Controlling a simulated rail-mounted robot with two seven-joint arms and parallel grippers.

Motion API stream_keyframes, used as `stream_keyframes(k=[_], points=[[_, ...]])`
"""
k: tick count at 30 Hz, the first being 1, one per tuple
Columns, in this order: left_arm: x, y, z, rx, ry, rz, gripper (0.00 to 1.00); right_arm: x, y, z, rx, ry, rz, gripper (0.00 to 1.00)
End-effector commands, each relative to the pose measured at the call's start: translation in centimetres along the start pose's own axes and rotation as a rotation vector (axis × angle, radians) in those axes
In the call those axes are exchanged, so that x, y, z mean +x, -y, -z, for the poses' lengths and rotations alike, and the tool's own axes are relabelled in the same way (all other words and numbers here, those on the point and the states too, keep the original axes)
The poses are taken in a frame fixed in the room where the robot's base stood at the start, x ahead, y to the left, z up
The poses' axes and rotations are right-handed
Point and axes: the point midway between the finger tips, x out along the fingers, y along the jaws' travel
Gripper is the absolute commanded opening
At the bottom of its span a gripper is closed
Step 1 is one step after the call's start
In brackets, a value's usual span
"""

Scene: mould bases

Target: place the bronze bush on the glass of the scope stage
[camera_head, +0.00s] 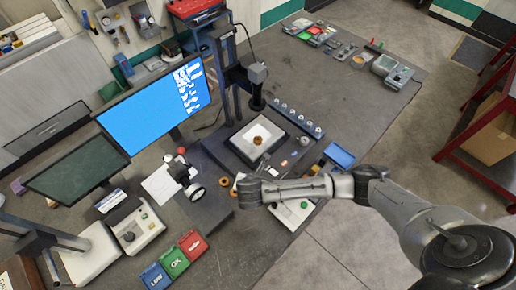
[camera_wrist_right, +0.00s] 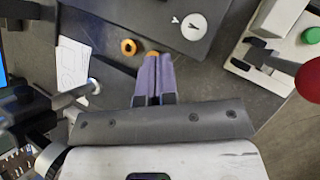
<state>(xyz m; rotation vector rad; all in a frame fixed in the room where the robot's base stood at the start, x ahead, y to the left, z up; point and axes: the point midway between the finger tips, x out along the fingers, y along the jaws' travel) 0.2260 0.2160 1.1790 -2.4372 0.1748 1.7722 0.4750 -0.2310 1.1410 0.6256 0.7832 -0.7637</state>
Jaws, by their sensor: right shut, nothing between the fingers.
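The scope stage (camera_head: 232,141) stands mid-bench under the scope column, with a pale glass plate (camera_head: 246,131) on top. A bronze bush (camera_head: 257,140) sits on the glass, near its middle. Other bronze pieces lie on the bench by my right gripper (camera_head: 243,190): one shows at its left (camera_head: 233,193). In the right wrist view a bronze ring (camera_wrist_right: 128,47) lies ahead and left of the fingertips, and another is partly hidden behind them. My right gripper is shut and empty, below the stage in the head view. My left gripper is not in view.
A dial gauge stand (camera_head: 190,182) is left of my right gripper. A white box (camera_head: 291,212) lies just right of it, under my arm. A blue tray (camera_head: 340,155) and a row of small parts (camera_head: 298,119) are to the right. Blue, green and red bins (camera_head: 174,262) stand in front.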

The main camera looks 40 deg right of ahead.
Motion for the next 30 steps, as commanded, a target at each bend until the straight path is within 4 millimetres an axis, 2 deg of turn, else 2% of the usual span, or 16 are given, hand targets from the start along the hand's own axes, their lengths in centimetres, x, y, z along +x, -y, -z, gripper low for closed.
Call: stream_keyframes(k=[1, 3, 9, 14, 24, 29, 30], points=[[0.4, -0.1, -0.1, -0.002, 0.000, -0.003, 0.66, 1.1, -0.1, -1.6, -0.061, 0.045, 0.012, 0.00], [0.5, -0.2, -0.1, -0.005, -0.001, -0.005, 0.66, 2.0, -0.2, -3.2, -0.133, 0.088, 0.029, 0.00], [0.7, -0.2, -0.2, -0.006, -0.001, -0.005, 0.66, 3.6, -0.1, -5.8, -0.240, 0.151, 0.062, 0.00], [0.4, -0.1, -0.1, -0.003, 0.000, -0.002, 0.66, 5.2, 0.0, -6.5, -0.256, 0.161, 0.070, 0.00], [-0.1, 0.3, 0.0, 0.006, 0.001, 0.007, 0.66, 11.1, 0.3, -7.4, -0.253, 0.160, 0.070, 0.00], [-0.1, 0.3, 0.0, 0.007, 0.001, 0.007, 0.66, 13.3, 0.3, -7.8, -0.252, 0.159, 0.067, 0.00], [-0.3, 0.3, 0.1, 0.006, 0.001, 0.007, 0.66, 13.6, 0.2, -8.4, -0.251, 0.161, 0.068, 0.00]])
